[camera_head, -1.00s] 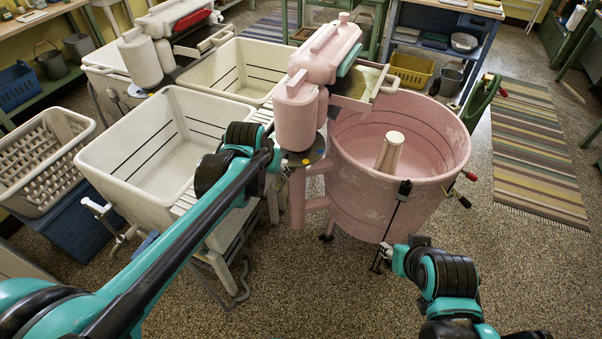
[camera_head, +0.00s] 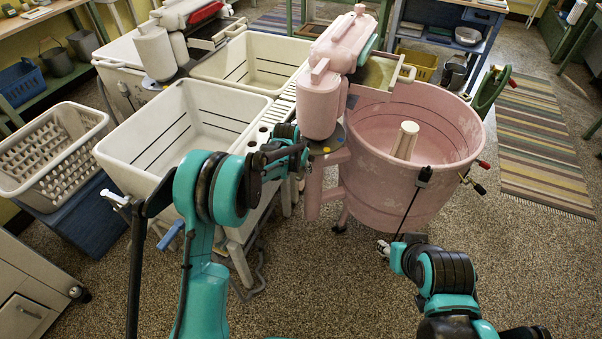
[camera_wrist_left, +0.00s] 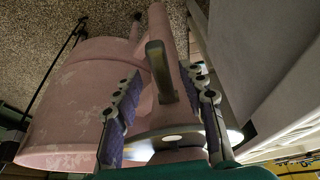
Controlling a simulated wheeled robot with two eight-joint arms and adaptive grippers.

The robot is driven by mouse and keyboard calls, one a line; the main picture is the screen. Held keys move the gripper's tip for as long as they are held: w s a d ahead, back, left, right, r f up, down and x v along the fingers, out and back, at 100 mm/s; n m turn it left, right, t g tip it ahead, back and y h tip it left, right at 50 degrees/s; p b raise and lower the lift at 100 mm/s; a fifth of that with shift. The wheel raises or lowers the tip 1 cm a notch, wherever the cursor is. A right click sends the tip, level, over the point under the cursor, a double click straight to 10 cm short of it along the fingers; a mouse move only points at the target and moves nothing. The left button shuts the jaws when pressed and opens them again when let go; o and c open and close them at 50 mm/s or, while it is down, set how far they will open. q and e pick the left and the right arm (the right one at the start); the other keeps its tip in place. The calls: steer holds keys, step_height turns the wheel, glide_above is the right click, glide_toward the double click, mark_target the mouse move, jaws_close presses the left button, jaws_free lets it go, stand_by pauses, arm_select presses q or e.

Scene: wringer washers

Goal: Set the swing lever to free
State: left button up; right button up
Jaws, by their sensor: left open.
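The pink washer tub (camera_head: 405,185) stands right of centre, with its pink wringer head (camera_head: 330,65) above a round plate (camera_head: 328,146) with coloured dots. My left gripper (camera_head: 303,158) is at the pink post just under this plate. In the left wrist view, a grey-brown lever (camera_wrist_left: 158,68) stands out between the open fingers of the left gripper (camera_wrist_left: 160,78), apart from both as far as I can see. The lever is hidden in the head view. My right gripper (camera_head: 384,248) is low in front of the tub; its fingers are too small to read.
White rinse tubs (camera_head: 180,130) stand close on the left, beside my left arm. A laundry basket (camera_head: 50,150) sits further left. A black rod (camera_head: 410,205) hangs at the tub's front. The floor (camera_head: 530,250) at the right is clear.

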arm_select(q)
steer(key=shift+x, duration=1.1)
jaws_close()
steer(key=r+g+p, duration=0.2)
steer(key=shift+w+d+r+y+p, duration=0.1)
steer(key=shift+w+r+y+p, duration=0.05)
steer(key=shift+w+y+p, duration=0.2)
steer(key=shift+w+d+r+g+y+p, duration=0.1)
steer(key=shift+w+r+g+y+p, duration=0.3)
steer(key=shift+g+p, duration=0.45)
jaws_free()
steer(key=shift+r, duration=0.15)
